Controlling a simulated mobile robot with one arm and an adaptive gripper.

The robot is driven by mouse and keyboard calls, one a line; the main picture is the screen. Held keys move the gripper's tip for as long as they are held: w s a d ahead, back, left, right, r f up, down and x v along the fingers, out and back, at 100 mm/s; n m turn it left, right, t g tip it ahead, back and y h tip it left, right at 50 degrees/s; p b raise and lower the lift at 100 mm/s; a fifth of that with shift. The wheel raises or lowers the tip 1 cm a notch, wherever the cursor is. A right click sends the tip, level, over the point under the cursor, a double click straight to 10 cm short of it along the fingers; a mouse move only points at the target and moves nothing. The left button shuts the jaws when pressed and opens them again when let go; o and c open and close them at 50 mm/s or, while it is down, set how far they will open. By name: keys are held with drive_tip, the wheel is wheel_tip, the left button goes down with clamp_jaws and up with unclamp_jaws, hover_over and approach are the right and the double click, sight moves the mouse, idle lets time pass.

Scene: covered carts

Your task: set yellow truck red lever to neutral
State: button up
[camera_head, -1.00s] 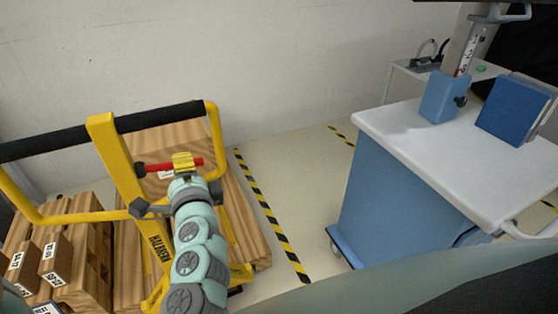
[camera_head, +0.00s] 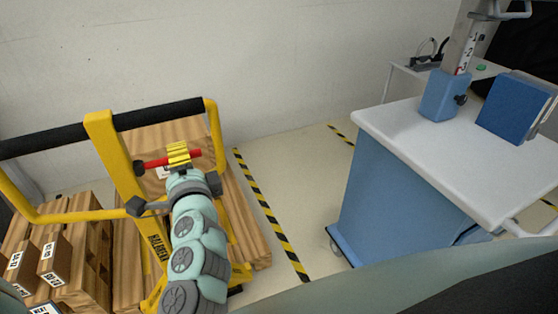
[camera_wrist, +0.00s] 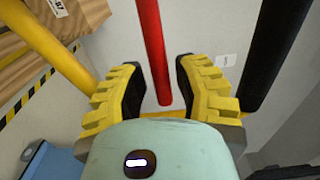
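The yellow truck (camera_head: 128,178) stands at the left in the head view, with a black handle bar across its top. Its red lever (camera_head: 194,154) sticks out to the right from a black pivot beside the upright post. The red lever (camera_wrist: 151,40) also shows in the wrist view, its free end between the fingers. My gripper (camera_wrist: 158,82) has yellow ribbed fingers standing apart, with a narrow gap on each side of the lever. In the head view my gripper (camera_head: 178,154) covers the middle of the lever.
Wooden pallets and boxes (camera_head: 54,257) lie low at the left. A blue cart (camera_head: 390,205) with a white top stands at the right. Striped floor tape (camera_head: 268,213) marks the clear floor between them. A plain wall is behind.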

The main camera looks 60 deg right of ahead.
drive_tip(key=v, duration=1.1)
drive_tip(key=shift+s, duration=0.35)
idle(0.6)
